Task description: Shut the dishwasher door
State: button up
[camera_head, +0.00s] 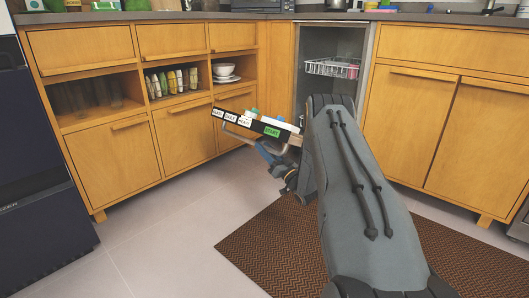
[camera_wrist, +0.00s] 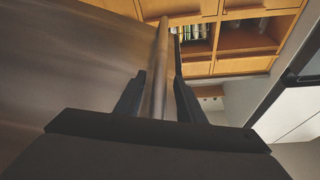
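The dishwasher (camera_head: 301,68) stands open between the cabinets. Its door is lowered to a slant, with its labelled top edge (camera_head: 251,127) pointing left toward the cabinets; my arm hides much of it. A bar handle (camera_head: 243,137) runs along the door's outer side. My gripper (camera_head: 268,153) is at the handle, below the door edge, and partly hidden by my arm. In the wrist view, the metal handle bar (camera_wrist: 160,72) runs between the two dark fingers of my gripper (camera_wrist: 159,62). The fingers are apart, with narrow gaps to the bar. The door's brown metal face (camera_wrist: 75,60) fills the left.
A white wire rack (camera_head: 333,68) is inside the dishwasher. Wooden cabinets (camera_head: 105,150) line the left and more (camera_head: 480,130) stand at the right. A dark appliance (camera_head: 38,160) is at far left. A brown mat (camera_head: 260,250) lies on the floor; the floor at left is clear.

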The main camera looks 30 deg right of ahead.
jog(key=shift+w, duration=0.15)
grip_shut()
jog(key=shift+r, duration=0.1)
